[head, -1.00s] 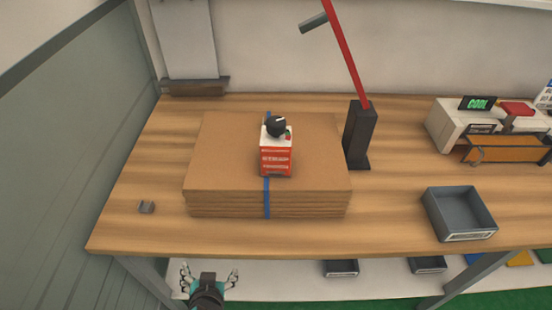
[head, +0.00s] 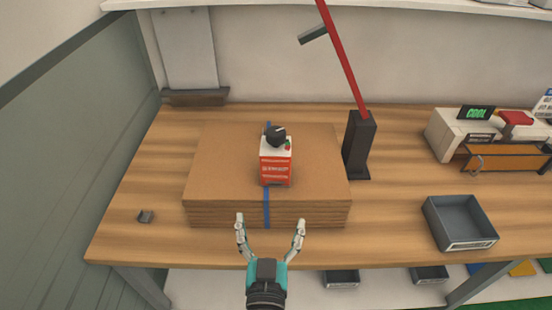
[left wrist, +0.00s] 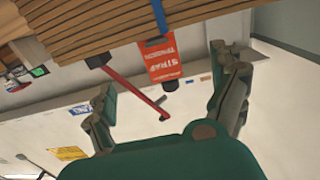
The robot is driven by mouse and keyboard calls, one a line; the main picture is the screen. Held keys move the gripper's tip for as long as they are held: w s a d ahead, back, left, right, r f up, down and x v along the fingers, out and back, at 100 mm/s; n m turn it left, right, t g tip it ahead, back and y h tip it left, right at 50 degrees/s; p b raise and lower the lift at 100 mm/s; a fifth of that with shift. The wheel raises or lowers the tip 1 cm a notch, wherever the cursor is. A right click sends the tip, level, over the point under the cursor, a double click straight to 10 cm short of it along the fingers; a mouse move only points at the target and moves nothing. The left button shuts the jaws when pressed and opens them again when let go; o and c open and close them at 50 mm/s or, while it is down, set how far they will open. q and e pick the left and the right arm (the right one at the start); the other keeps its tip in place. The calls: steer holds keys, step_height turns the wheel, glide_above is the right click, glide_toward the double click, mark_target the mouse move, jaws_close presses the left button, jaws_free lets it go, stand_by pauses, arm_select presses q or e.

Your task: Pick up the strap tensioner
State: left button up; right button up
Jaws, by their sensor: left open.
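The strap tensioner (head: 276,168) is a red and white box with a black knob on top. It stands upright on a stack of brown cardboard sheets (head: 225,165), over the blue strap (head: 267,214) that runs round the stack. My left gripper (head: 270,222) is open and empty in front of the stack's near edge, below the tensioner in the head view and apart from it. In the left wrist view the tensioner (left wrist: 163,62) appears upside down between the spread fingers (left wrist: 165,80), beyond them. My right gripper is not seen.
A black post (head: 359,145) with a red arm stands just right of the stack. A grey tray (head: 460,222) lies on the wooden table (head: 390,215) at right, with a white machine (head: 452,130) behind it.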

mark_target(275, 174)
arm_select(q)
steer(key=w+p, duration=0.4)
steer(key=w, duration=0.6)
steer(key=shift+w+d+r, duration=0.1)
steer(key=shift+w+d, duration=0.05)
steer(key=shift+w, duration=0.05)
steer(key=w+p, duration=0.1)
steer(key=r, duration=0.1)
steer(key=w+p, duration=0.1)
steer(key=shift+w+d+r+p, duration=0.25)
steer(key=shift+w+p, duration=0.05)
steer(key=shift+w+d+f+p, duration=0.1)
steer(key=shift+w+p, duration=0.05)
steer(key=shift+w, duration=0.4)
steer(key=shift+w+f+p, duration=0.1)
steer(key=shift+w+p, duration=0.05)
steer(key=shift+w, duration=0.4)
steer(key=shift+w+f, duration=0.15)
steer(key=shift+w, duration=0.1)
steer(key=shift+c, duration=0.2)
steer(key=c, duration=1.6)
steer(key=shift+c, duration=0.4)
steer(key=shift+r, duration=0.25)
